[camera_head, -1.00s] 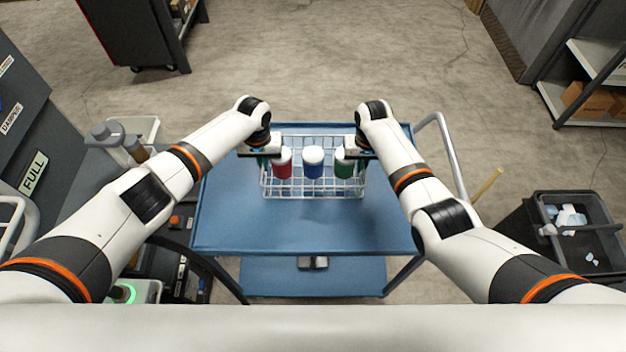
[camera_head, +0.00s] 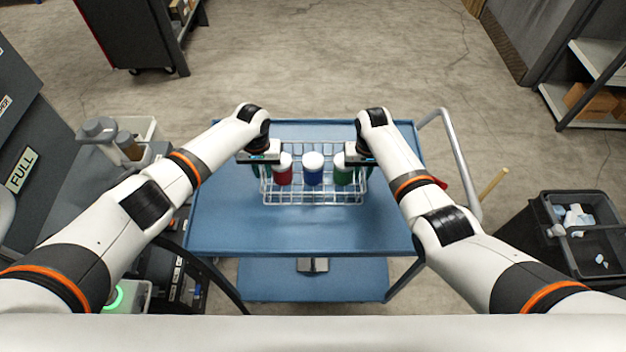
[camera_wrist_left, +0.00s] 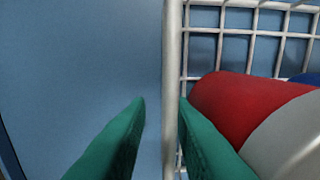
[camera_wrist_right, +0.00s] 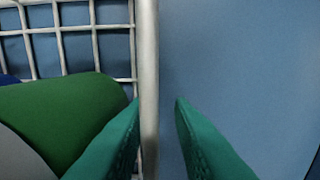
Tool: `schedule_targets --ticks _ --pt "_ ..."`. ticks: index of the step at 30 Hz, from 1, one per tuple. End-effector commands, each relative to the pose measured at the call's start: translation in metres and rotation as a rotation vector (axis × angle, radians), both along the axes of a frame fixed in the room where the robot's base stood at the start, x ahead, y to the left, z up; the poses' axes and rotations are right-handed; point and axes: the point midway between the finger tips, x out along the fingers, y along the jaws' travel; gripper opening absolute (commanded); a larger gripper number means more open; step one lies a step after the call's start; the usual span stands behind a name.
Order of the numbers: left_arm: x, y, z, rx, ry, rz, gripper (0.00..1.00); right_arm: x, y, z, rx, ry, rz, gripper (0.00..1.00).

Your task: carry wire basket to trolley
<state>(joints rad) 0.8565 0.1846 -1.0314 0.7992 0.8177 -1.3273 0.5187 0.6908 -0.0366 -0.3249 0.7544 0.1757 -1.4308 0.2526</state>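The wire basket (camera_head: 313,201) is over the blue top of the trolley (camera_head: 310,232), toward its far side, and looks to rest there. My right gripper (camera_wrist_right: 157,100) is open around the right rim, also with a gap outside the wire. In the head view my wrists hide parts of the basket's ends.
The trolley has a lower shelf (camera_head: 345,278) and a grey push handle (camera_head: 455,150) on the right. A black bin (camera_head: 545,225) with white scraps stands further right. A grey bench (camera_head: 75,185) with containers is at left. The trolley top in front of the basket is bare.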

Motion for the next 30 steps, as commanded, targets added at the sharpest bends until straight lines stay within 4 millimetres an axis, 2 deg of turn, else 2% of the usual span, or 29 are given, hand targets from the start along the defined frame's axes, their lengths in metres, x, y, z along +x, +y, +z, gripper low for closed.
schedule_targets --ticks 11,14,24,30 --pt "0.0 -0.003 0.004 -0.005 -0.002 -0.004 0.25 0.0 0.002 0.001 0.004 -0.001 0.002 0.25" --pt "0.001 -0.003 0.013 -0.006 -0.002 -0.004 0.25 0.0 0.003 0.001 0.004 -0.001 0.002 0.25" --pt "0.001 -0.002 0.063 -0.004 -0.002 -0.002 0.25 0.0 0.003 0.001 0.005 -0.001 0.002 0.25" --pt "0.0 -0.002 0.079 -0.003 -0.001 -0.002 0.25 0.0 0.003 0.002 0.005 -0.002 0.002 0.25"
